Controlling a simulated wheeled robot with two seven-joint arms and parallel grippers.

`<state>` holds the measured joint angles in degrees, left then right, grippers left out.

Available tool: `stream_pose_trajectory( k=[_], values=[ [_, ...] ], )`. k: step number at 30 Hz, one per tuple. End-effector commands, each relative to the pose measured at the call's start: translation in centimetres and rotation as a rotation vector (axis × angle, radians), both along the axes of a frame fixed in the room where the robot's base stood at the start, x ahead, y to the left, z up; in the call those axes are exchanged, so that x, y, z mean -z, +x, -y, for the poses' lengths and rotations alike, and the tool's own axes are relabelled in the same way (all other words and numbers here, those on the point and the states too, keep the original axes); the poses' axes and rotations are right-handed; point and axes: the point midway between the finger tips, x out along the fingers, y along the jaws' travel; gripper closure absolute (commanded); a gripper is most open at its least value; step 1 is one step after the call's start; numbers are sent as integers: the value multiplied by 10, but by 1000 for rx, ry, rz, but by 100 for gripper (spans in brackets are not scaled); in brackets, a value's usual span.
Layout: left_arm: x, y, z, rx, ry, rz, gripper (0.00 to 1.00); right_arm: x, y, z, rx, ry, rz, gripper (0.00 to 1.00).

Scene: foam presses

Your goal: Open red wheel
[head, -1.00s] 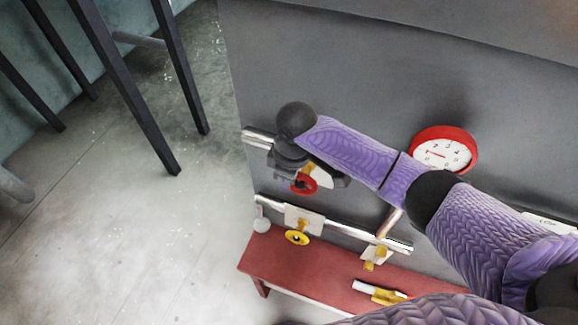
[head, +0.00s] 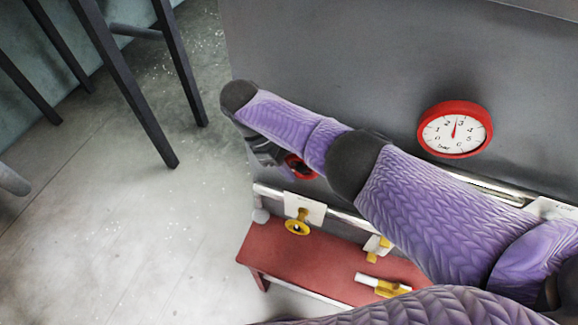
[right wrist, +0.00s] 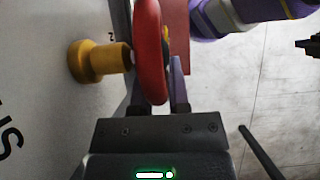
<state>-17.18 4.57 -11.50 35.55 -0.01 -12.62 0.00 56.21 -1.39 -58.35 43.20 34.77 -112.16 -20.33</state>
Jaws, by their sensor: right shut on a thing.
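The red wheel (head: 300,168) is on the valve at the grey panel's left side, above a yellow wheel, and is partly hidden by my right arm. In the right wrist view the red wheel (right wrist: 150,45) stands edge-on between the two fingers, beside a brass-coloured stem piece (right wrist: 97,60). My right gripper (head: 275,155) is shut on the red wheel's rim. It also shows in the right wrist view (right wrist: 153,92). My left gripper is not identifiable in these views.
A red-rimmed gauge (head: 455,129) on the panel reads between 2 and 3. A yellow wheel (head: 297,227) and a yellow valve handle (head: 376,249) sit on the lower pipe above a red bench (head: 318,262). Dark stool legs (head: 135,95) stand at left.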

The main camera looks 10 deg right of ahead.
Motion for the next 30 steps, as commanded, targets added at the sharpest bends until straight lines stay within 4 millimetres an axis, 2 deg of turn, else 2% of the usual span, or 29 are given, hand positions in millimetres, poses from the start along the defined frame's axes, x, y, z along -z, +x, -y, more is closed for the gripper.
stream_pose_trajectory(
  k=[14, 15, 19, 27, 30],
  values=[
    [2, 0, 0, 0, 0, 0, 100, 3, -1, 0, 0, -5, -8, 100],
    [2, 0, 0, -1, 0, 0, 100, 3, -1, 0, 0, -5, -9, 71],
    [2, 0, 0, -1, 0, 0, 100, 3, -1, 0, 0, -5, -8, 44],
    [2, 0, 0, -1, 0, 0, 100, 1, 0, 0, 0, -6, -7, 44],
    [1, 0, 0, -1, 0, 0, 100, -6, 2, -4, 0, -5, -5, 44]
  ],
)
